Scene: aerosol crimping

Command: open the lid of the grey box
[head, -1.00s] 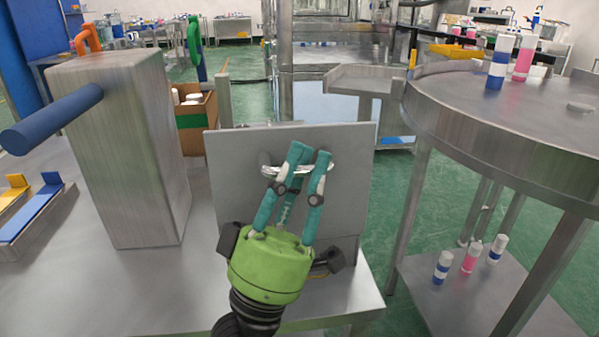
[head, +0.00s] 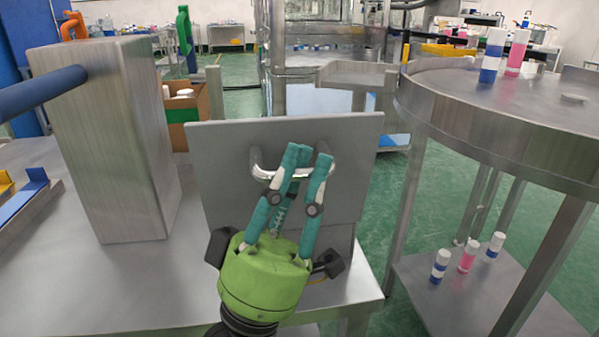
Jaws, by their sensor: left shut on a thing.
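The lid of the grey box is a flat grey panel (head: 225,165), seen raised and facing me, with a shiny curved metal handle (head: 256,165) on it. My left gripper (head: 308,165), a green body with teal fingers, is shut on the handle's lower bar. The fingers and green body cover part of the panel. The box body below is mostly hidden behind the gripper, with only a bit of side showing at right. My right gripper is not in view.
A tall metal block with a blue bar (head: 105,150) stands left on the metal table (head: 100,285). A round metal table (head: 490,110) with spray cans is at right, with more cans on its lower shelf. A cardboard box (head: 190,115) stands behind.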

